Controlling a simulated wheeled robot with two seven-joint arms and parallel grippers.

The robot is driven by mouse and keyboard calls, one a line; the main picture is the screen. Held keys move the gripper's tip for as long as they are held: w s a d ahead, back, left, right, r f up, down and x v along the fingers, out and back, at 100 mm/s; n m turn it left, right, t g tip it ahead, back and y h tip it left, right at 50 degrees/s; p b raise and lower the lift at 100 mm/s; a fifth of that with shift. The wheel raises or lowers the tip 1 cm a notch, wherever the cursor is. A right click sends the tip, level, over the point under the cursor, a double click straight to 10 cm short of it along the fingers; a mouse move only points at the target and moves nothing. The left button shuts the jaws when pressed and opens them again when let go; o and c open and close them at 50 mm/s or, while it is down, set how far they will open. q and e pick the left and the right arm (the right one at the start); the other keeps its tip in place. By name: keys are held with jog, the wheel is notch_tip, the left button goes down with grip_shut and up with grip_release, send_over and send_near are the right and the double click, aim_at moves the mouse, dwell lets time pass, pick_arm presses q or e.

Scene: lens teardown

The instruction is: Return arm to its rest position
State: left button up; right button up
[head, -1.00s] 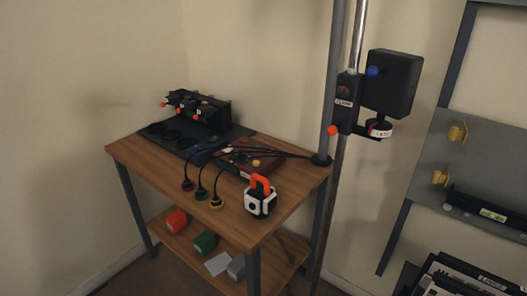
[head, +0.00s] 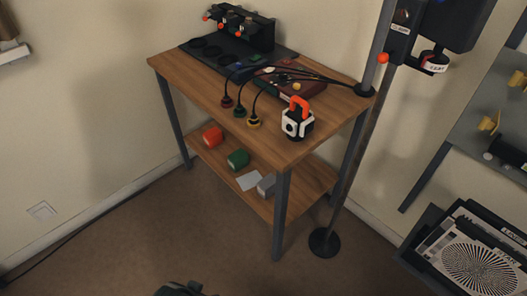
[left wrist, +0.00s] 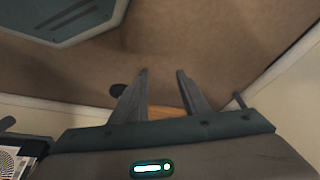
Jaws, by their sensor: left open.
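My left gripper (left wrist: 160,90) shows in the left wrist view, its two fingers apart with nothing between them but the floor and a strip of wooden table behind. A dark part of my own body shows at the bottom edge of the head view; I cannot tell which part. My right gripper is not in view. The wooden table (head: 190,75) stands well ahead of me in the head view. On it sits a white and black block with an orange handle (head: 298,121), with no gripper near it.
A dark pole stands on a round black base (head: 324,242) at the table's right. A dark bin (head: 432,222) with a patterned sheet stands at the lower right. A lower shelf holds an orange block (head: 213,138) and a green block (head: 238,159).

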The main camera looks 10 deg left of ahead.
pick_arm(q)
notch_tip(320, 180, down, 21)
jog(key=s+d+t+p, duration=0.1)
jog(key=d+p, duration=0.1)
jog(key=p, duration=0.1)
jog(key=shift+s+h+p, duration=0.3)
jog(key=shift+s+h, duration=0.1)
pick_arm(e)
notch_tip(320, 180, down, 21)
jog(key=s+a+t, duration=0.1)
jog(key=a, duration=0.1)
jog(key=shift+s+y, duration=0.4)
